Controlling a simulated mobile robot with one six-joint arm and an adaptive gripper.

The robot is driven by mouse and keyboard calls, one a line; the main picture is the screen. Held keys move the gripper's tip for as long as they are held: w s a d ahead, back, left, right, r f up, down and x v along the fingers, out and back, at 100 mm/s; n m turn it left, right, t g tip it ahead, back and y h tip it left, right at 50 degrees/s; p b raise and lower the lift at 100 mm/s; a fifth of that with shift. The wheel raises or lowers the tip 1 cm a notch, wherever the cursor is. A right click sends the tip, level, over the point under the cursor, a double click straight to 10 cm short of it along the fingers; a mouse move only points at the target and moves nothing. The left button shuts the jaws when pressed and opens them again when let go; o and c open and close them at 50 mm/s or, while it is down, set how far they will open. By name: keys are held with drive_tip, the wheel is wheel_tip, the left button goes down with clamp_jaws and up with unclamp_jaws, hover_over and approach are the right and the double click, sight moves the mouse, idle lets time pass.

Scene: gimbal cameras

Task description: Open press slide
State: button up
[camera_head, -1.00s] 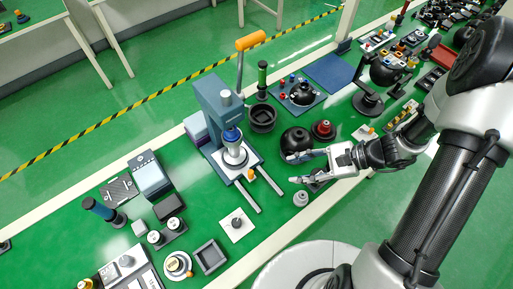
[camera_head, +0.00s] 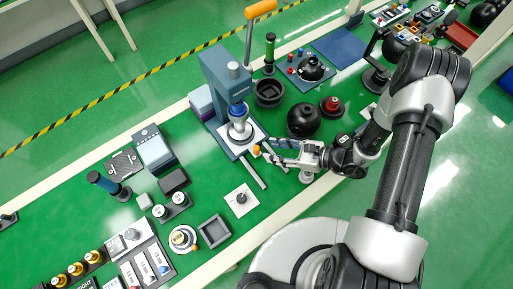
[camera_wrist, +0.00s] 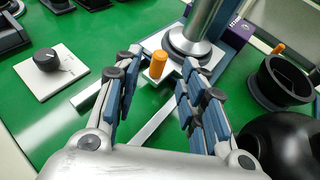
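The press (camera_head: 224,88) is a blue-grey column on the green bench, with an orange-handled lever (camera_head: 260,9) on top. Its slide is a pale plate (camera_head: 241,137) under the round ram, with an orange knob (camera_head: 257,149) at the front and two grey rails (camera_head: 253,174) toward the bench's near edge. The knob also shows in the wrist view (camera_wrist: 158,64), upright between and just beyond my fingertips. My gripper (camera_head: 263,147) is open around the knob's near side; the wrist view shows its blue-padded fingers (camera_wrist: 156,88) apart, with no clear contact.
A black sphere (camera_head: 304,119) stands close to the right of my gripper. A black round bowl (camera_head: 269,93) is behind it. A white plate with a dark dial (camera_head: 241,199) and a grey square tray (camera_head: 214,231) lie to the left and front. Green bench surface is free between them.

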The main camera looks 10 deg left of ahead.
sight(257, 147)
drive_tip(key=b+x, duration=0.1)
drive_tip(key=x, duration=0.6)
drive_tip(key=shift+a, duration=0.25)
drive_tip(key=shift+c, duration=0.4)
clamp_jaws()
drive_tip(key=shift+d, duration=0.1)
